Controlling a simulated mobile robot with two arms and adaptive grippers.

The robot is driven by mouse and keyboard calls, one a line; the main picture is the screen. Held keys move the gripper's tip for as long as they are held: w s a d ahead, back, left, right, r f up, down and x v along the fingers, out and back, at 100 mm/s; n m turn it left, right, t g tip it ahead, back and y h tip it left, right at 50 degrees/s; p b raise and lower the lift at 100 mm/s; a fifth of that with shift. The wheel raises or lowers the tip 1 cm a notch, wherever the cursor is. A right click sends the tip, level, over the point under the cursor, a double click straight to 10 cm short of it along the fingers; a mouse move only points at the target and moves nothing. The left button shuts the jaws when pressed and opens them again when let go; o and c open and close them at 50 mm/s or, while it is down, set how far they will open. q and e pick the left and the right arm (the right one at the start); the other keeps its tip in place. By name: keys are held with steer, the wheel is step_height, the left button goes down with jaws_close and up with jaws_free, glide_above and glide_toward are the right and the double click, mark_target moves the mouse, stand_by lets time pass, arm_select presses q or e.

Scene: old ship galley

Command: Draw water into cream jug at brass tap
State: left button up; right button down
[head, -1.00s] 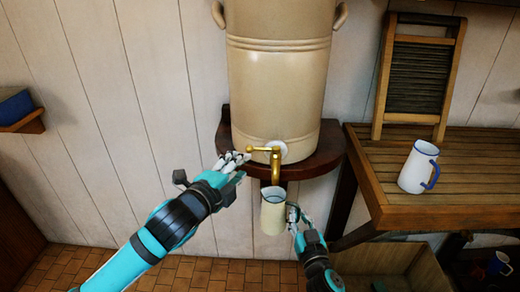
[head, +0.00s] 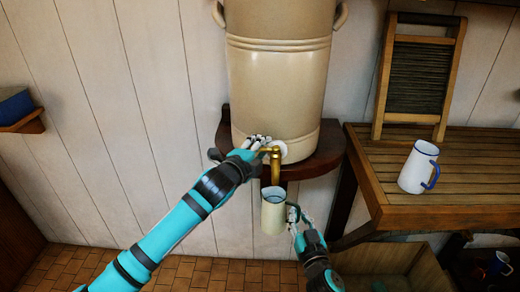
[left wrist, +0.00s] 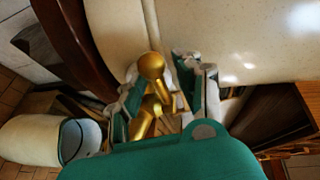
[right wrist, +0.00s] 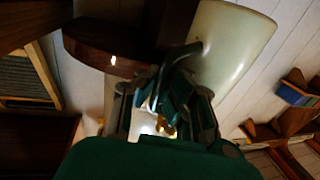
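The cream jug (head: 272,217) hangs in the air with its mouth under the spout of the brass tap (head: 275,170). My right gripper (head: 293,214) is shut on the jug's right side, where the handle would be; the handle itself is hidden. The jug also shows in the left wrist view (left wrist: 35,140). I cannot tell whether water runs or stands in it. My left gripper (head: 262,143) is at the tap's lever. In the left wrist view its fingers (left wrist: 162,85) are apart, with the brass knob (left wrist: 151,66) between them.
The tap is fixed low on a large cream stoneware urn (head: 280,80) on a dark wooden shelf (head: 325,155). A slatted table (head: 450,215) at right carries a white mug with a blue handle (head: 418,168) and a washboard (head: 415,75).

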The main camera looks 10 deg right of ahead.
arm_select(q)
jaws_close()
steer(key=shift+s+f, duration=0.1)
stand_by(0.5)
steer(key=shift+s+d+n+y, duration=0.1)
steer(key=shift+s+n+y, duration=0.05)
steer(key=shift+n+y, duration=0.2)
steer(key=n+t+y, duration=0.2)
steer(key=y, duration=0.1)
steer(key=shift+s+a+f, duration=0.1)
steer(key=shift+s+a, duration=0.1)
steer(key=shift+s, duration=0.15)
jaws_free()
